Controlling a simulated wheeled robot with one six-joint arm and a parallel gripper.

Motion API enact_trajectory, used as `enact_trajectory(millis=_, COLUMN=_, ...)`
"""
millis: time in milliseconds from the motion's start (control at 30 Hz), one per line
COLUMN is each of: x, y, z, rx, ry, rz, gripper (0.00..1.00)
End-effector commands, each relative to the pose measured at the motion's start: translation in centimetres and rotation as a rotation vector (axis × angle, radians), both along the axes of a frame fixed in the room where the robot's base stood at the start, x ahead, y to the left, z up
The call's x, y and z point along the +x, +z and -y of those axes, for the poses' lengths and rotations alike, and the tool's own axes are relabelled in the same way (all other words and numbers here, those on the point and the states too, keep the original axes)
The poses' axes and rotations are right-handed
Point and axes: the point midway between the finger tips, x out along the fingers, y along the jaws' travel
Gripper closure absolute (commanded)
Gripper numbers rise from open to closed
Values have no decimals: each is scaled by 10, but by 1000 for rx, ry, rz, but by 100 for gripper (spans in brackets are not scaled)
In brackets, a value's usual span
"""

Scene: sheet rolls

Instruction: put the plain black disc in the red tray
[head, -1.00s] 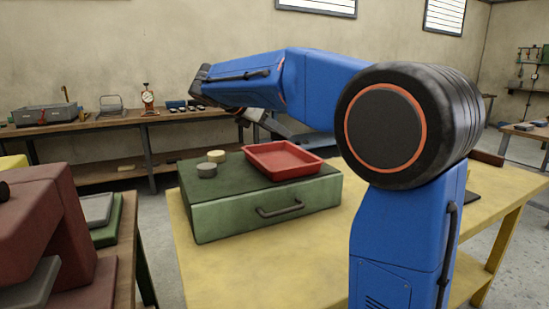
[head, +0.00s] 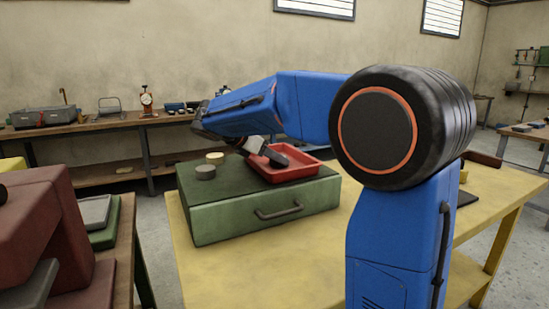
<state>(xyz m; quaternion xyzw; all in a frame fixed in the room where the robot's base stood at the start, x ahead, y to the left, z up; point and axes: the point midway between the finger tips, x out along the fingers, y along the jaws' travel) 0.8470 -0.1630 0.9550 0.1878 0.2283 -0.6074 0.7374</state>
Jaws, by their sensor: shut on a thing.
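The red tray (head: 300,173) lies on top of the green case, toward its right side. My gripper (head: 281,158) reaches down from the left into the space over the tray. It is shut on a dark thing that I take to be the plain black disc; its outline cannot be told apart from the dark fingers. I cannot tell whether it touches the tray floor. No other black disc shows on the case.
The green case (head: 230,217) stands on a yellow table (head: 235,270). A grey disc (head: 205,172) and a cream disc (head: 215,158) sit on its left part. Dark red blocky equipment (head: 45,220) stands at left. A wooden bench (head: 110,129) runs along the back wall.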

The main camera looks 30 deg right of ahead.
Motion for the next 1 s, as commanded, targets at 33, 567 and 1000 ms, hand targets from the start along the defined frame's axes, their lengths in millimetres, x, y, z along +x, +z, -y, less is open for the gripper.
enact_trajectory(millis=33, x=0, y=-1, z=0, rx=0, ry=0, rz=0, gripper=81)
enact_trajectory(millis=567, x=0, y=2, z=-1, rx=0, ry=0, rz=0, gripper=36)
enact_trajectory(millis=1000, x=-11, y=43, z=-62, rx=0, ry=2, rz=2, gripper=36)
